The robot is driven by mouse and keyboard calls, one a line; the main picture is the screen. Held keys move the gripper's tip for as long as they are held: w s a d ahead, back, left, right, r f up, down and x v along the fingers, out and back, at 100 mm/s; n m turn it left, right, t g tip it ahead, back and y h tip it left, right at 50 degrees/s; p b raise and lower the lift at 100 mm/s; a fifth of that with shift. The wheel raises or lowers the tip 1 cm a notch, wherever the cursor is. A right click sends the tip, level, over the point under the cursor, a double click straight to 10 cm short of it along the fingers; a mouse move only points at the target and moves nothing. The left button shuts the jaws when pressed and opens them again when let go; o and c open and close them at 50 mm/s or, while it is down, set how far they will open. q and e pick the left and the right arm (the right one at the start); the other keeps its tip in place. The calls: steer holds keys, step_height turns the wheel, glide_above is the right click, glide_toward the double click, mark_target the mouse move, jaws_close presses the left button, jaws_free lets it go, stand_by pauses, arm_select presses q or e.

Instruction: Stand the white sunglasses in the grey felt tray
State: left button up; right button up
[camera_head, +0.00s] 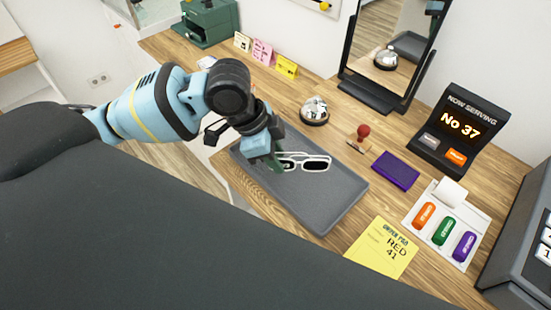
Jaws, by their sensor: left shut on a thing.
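The white sunglasses (318,157) have dark lenses and show over the grey felt tray (325,211). My left gripper (277,162) reaches in from the left and is shut on the sunglasses at their left end. Its fingers hide that end. The front of the frame faces the view, with the lenses side by side. I cannot tell whether the sunglasses touch the tray floor. The rest of the tray looks empty. My right gripper is not in view.
A silver bell (314,110) stands behind the tray, with a red-handled stamp (362,134) and a purple pad (395,171) to its right. A yellow card (380,250) lies by the tray's front right. A mirror (393,45) and a number display (460,125) stand behind.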

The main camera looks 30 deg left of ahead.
arm_select(q)
steer(key=shift+w+a, duration=0.1)
steer(key=shift+w, duration=0.05)
steer(key=f, duration=0.2)
steer(key=shift+w+a+f, duration=0.25)
steer(key=shift+w+f, duration=0.1)
steer(key=shift+f, duration=0.4)
steer(key=shift+f, duration=0.2)
steer(key=o, duration=0.9)
steer(key=shift+o, duration=0.2)
steer(key=shift+r, duration=0.15)
steer(key=shift+a+r, duration=0.1)
steer(key=shift+r, duration=0.25)
steer(key=v, duration=1.1)
steer(key=shift+p, duration=0.45)
